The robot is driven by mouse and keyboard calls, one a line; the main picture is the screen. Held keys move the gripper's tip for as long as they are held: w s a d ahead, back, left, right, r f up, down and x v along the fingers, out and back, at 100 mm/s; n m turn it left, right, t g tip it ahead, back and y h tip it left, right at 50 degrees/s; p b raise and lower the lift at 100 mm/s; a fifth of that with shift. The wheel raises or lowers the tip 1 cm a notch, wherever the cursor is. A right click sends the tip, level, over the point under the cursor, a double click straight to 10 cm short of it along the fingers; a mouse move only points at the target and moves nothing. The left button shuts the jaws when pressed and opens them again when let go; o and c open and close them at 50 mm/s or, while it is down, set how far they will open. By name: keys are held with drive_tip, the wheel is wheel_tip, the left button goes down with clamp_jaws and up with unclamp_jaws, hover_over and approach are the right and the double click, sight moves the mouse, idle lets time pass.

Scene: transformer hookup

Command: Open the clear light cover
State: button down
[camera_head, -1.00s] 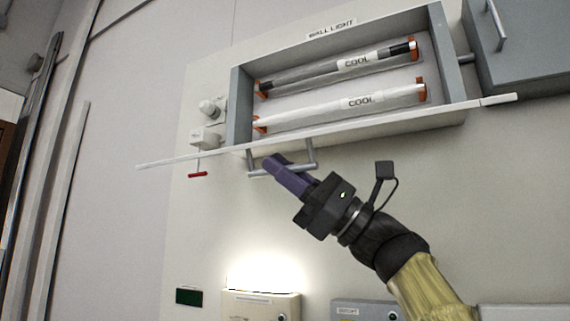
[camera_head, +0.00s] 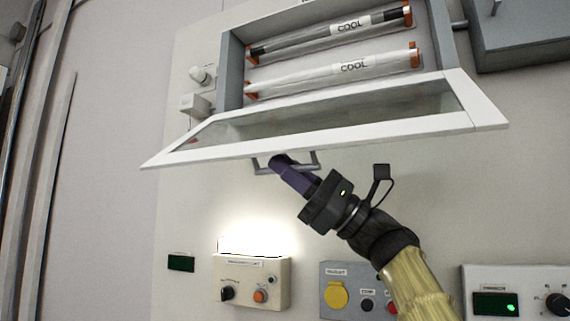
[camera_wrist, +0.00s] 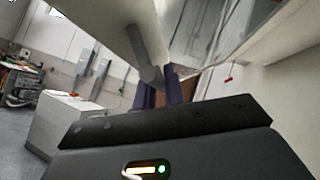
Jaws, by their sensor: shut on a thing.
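The clear light cover (camera_head: 200,149) is a white frame with a see-through pane, hinged along the bottom of the wall light box (camera_head: 231,68). It is swung down and out, and the box front is open. Two tubes marked COOL (camera_head: 335,76) show inside. My gripper (camera_head: 277,162) is shut on the grey bar handle (camera_head: 315,165) under the cover's outer edge. The handle also shows in the wrist view (camera_wrist: 149,75), between my dark purple fingers (camera_wrist: 173,90). The far finger is partly hidden there.
Below are a beige control box (camera_head: 250,283) with knobs, a grey box (camera_head: 345,272) with a yellow button, and a white panel (camera_head: 520,280) at right. A grey cabinet (camera_head: 525,35) is at upper right. A valve fitting (camera_head: 195,104) sits left of the light box.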

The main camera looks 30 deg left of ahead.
drive_tip(key=shift+f, duration=0.1)
idle(0.3)
drive_tip(key=c, duration=1.5)
unclamp_jaws()
drive_tip(key=shift+f, duration=0.1)
drive_tip(key=shift+w+d+f+b, duration=0.15)
drive_tip(key=shift+d+f+b, duration=0.1)
drive_tip(key=shift+b, duration=0.15)
drive_tip(key=b+v, duration=0.8)
drive_tip(key=v, duration=0.8)
drive_tip(key=shift+w+d+f, duration=0.15)
drive_tip(key=shift+d, duration=0.15)
